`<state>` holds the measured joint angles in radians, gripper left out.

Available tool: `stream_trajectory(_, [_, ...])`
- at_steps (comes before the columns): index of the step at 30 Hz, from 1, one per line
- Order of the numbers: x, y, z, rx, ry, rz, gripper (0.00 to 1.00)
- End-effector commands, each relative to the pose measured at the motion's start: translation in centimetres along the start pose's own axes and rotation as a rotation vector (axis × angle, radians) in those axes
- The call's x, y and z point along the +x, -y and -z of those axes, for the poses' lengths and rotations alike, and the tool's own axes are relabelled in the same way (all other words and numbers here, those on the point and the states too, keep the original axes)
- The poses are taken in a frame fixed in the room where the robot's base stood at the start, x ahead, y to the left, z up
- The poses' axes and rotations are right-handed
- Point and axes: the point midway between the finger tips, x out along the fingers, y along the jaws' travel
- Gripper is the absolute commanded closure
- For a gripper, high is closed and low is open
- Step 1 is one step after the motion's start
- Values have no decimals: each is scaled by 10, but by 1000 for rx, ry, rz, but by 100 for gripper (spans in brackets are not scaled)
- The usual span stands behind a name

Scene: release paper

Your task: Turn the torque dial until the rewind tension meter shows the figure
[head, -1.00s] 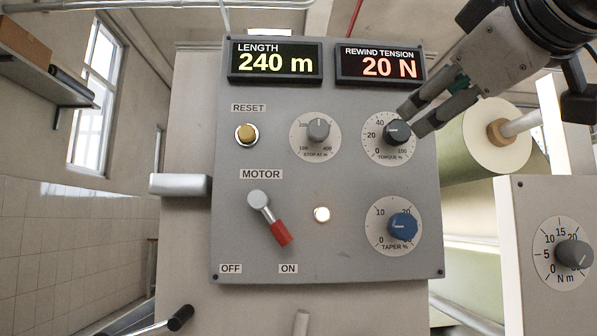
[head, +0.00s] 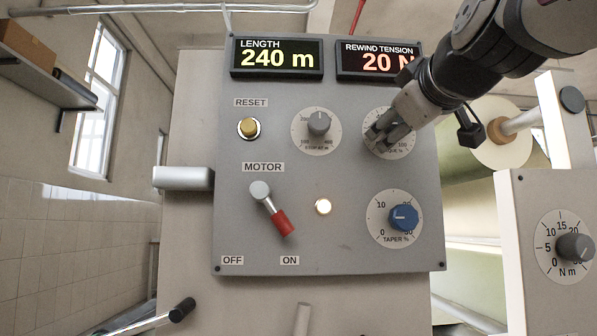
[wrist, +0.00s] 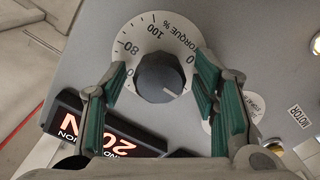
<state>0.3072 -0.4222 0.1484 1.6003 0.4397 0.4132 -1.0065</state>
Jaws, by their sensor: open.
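The torque dial is a dark grey knob (wrist: 160,78) on a round white scale, between my open fingers in the wrist view. The fingers stand apart on either side of it, with green pads, and I see gaps to the knob. In the head view my gripper (head: 384,137) is in front of the torque dial's scale (head: 405,145) and hides the knob.
The panel also holds the length display (head: 276,60) at 240 m, a yellow reset button (head: 249,128), the stop dial (head: 318,124), the red-handled motor lever (head: 274,210) at ON and the blue taper knob (head: 403,217) below my gripper. A separate N m dial (head: 575,248) is at right.

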Motion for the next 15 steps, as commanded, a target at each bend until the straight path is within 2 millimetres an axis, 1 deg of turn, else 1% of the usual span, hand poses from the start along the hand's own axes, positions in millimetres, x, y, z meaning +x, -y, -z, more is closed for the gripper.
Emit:
stream_trajectory(3, [4, 0, 0, 0, 0, 0, 45])
stream_trajectory(9, [3, 0, 0, 1, 0, 0, 45])
stream_trajectory(10, [3, 0, 0, 1, 0, 0, 48])
stream_trajectory(11, [3, 0, 0, 1, 0, 0, 55])
stream_trajectory(12, [3, 0, 0, 1, 0, 0, 64])
stream_trajectory(14, [3, 0, 0, 1, 0, 0, 77])
stream_trajectory(15, [3, 0, 0, 1, 0, 0, 86])
